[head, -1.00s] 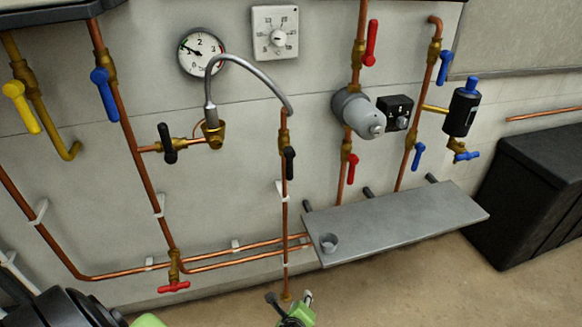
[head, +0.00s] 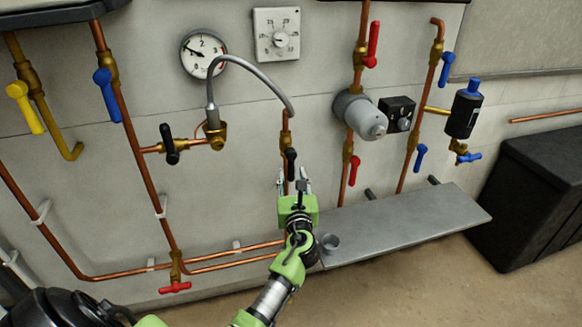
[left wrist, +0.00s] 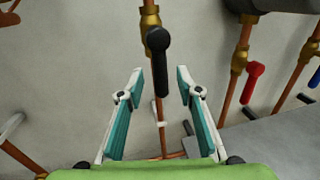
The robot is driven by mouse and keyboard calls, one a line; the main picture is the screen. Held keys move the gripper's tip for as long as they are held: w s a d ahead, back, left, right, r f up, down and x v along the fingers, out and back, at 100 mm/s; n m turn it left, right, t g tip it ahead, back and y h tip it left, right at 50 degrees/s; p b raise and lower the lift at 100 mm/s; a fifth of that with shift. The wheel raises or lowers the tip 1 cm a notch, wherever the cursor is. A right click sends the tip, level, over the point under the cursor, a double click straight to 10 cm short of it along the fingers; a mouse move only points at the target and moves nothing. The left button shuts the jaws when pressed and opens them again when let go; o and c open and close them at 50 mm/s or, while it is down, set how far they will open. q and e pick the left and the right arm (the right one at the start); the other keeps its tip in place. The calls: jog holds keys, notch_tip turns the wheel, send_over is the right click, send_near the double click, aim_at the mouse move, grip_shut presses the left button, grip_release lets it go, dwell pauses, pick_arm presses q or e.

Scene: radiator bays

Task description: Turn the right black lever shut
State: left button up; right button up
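The right black lever (head: 290,163) hangs down along a vertical copper pipe, below a brass valve body, at the end of the grey braided hose. In the left wrist view the black lever (left wrist: 158,58) points down between and beyond my open fingers. My left gripper (head: 293,185) is open and empty, just below the lever in the head view. It also shows in the left wrist view (left wrist: 160,100), with one teal-padded finger on each side of the lever's lower end. Contact cannot be told. The left black lever (head: 168,144) hangs down on another brass valve. My right gripper is not in view.
A grey shelf (head: 400,228) with a small grey cup (head: 330,243) juts out at the lower right. A red lever (head: 354,170) and a grey pump (head: 360,115) are right of the lever. The braided hose (head: 255,70) arches above.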

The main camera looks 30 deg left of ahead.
aim_at(291, 169)
pick_arm(q)
jog(key=x, duration=0.5)
grip_shut()
